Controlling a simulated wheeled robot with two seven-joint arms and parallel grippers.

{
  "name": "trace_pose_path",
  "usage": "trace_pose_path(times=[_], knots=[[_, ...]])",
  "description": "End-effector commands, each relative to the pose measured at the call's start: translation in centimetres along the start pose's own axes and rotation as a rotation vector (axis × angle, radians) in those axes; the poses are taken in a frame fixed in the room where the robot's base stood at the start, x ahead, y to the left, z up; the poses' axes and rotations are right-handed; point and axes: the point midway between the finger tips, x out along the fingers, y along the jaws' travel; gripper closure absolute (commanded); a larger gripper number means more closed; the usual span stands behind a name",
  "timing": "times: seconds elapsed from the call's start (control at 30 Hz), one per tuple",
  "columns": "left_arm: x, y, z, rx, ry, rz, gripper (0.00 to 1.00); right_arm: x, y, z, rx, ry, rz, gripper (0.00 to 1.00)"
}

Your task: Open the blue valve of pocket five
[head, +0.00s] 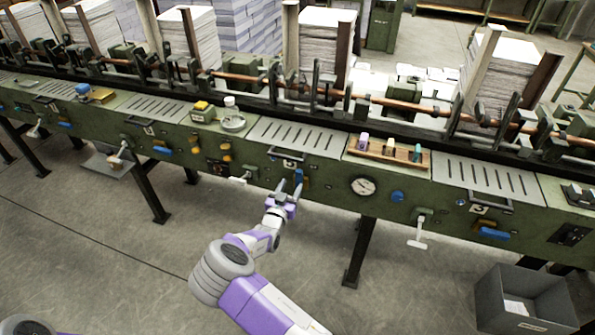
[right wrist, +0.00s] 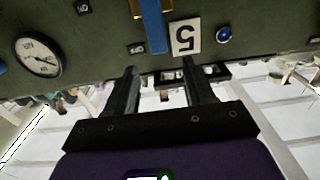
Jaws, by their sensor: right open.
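The number 5 plate (right wrist: 185,37) shows upside down in the right wrist view. Beside it is the blue valve (right wrist: 153,22), a long flat blue handle on the green machine front. In the head view the blue valve (head: 298,176) shows only as a small blue patch, mostly hidden by my gripper. My right gripper (head: 289,187) is open and empty at the machine front, just below the valve. In the right wrist view its two fingers (right wrist: 160,68) point at the front, with the handle's end between and beyond the tips. My left gripper is out of view.
A round gauge (head: 363,187) and a blue knob (head: 397,196) sit right of my gripper. Other blue valves are at pocket three (head: 494,232) and further left (head: 162,150). A dark leg (head: 358,254) stands below. A grey bin (head: 525,300) is at lower right.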

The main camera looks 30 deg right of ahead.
Motion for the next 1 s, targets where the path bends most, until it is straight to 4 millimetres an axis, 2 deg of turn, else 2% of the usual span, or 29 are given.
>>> trace_pose_path(times=[0.4, 0.6, 0.83, 0.87, 1.0], knots=[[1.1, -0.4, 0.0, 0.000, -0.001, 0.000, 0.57, 6.0, 0.1, 0.2, 0.001, 0.001, 0.002, 0.47], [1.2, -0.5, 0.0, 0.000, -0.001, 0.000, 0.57, 7.2, 0.1, 0.1, 0.000, 0.000, 0.002, 0.47], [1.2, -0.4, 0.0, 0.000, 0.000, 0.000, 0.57, 7.2, 0.1, 0.1, 0.000, -0.001, 0.001, 0.47], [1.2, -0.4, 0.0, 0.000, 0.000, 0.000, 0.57, 7.2, 0.1, 0.1, 0.000, -0.001, 0.001, 0.48], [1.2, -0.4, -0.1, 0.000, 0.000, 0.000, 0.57, 7.2, 0.1, 0.1, 0.000, -0.001, 0.001, 0.70]])
